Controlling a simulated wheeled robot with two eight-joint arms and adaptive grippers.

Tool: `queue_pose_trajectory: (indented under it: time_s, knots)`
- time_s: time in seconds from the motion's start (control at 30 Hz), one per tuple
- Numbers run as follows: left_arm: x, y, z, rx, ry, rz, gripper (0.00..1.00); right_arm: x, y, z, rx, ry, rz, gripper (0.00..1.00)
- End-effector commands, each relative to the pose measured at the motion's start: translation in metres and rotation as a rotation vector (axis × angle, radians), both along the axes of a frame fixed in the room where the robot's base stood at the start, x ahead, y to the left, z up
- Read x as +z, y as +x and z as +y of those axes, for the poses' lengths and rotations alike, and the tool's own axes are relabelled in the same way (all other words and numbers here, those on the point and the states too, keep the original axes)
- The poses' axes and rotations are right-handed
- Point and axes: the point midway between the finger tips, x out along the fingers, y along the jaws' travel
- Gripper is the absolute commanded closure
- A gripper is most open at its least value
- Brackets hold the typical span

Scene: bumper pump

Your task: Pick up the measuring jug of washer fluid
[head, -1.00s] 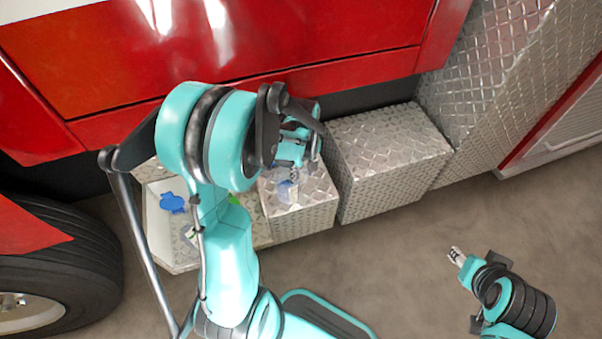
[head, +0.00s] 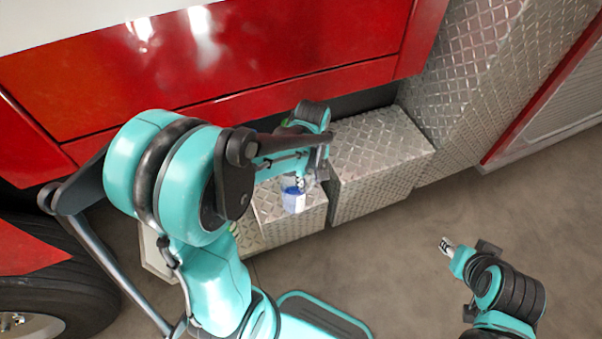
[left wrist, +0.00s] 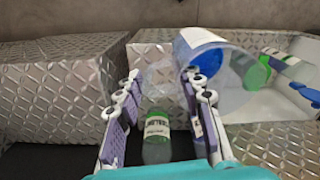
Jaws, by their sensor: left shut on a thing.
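The clear measuring jug (head: 294,202) with blue fluid shows at my left gripper (head: 300,182), in front of the diamond-plate steps. In the left wrist view the jug (left wrist: 222,80) looks tilted, with its blue end up and towards the back. My left gripper (left wrist: 160,88) is shut on the jug, with a clear part of it, probably the handle, between the fingers. Whether the jug touches the step below is hard to tell. My right gripper (head: 447,246) hangs over the floor at the right, empty; its finger gap is too small to judge.
Diamond-plate steps (head: 382,150) stand under the red truck body (head: 300,50). A green-capped bottle (left wrist: 256,73) lies behind the jug. Floor at the right is open.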

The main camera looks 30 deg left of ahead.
Motion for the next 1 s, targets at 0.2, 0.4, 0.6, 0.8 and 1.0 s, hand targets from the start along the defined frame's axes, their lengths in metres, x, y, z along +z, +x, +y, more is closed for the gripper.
queue_pose_trajectory:
  time_s: [0.2, 0.4, 0.6, 0.8, 1.0]
  knots:
    - [0.014, -0.006, -0.020, -0.002, 0.000, 0.000, 1.00, 0.008, 0.000, 0.000, 0.000, 0.000, 0.000, 0.60]
    - [0.021, -0.009, -0.033, -0.001, 0.000, 0.000, 1.00, 0.012, 0.000, 0.000, 0.000, 0.000, 0.000, 0.60]
    - [0.026, -0.012, -0.040, -0.001, 0.000, 0.000, 1.00, 0.015, 0.000, 0.000, 0.000, 0.000, 0.000, 0.60]
    - [0.027, -0.013, -0.043, 0.000, 0.000, 0.000, 1.00, 0.016, 0.000, 0.000, 0.000, 0.000, 0.000, 0.60]
    - [0.028, -0.013, -0.044, 0.000, 0.000, 0.000, 1.00, 0.016, 0.000, 0.000, 0.000, 0.000, 0.000, 0.60]
